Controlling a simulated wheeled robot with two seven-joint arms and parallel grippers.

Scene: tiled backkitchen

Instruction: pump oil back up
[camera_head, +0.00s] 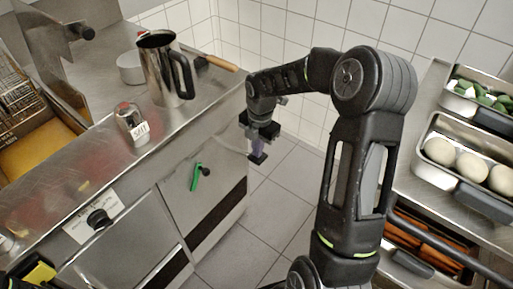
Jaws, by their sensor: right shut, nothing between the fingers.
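The fryer (75,170) stands at the left, with yellow oil (28,152) in its vat. A green lever (196,178) with a dark pivot sits on the cabinet front, tilted from upright. A black knob (98,217) sits on a white label plate on the front, further left. My right gripper (257,159) hangs pointing down, shut and empty, to the right of the green lever and apart from it.
A metal jug (163,70), a labelled salt shaker (130,124) and a white bowl (130,68) stand on the steel top. At right, a counter holds pans with pale dough balls (471,166) and green vegetables (484,94). Tiled floor (275,215) lies open between.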

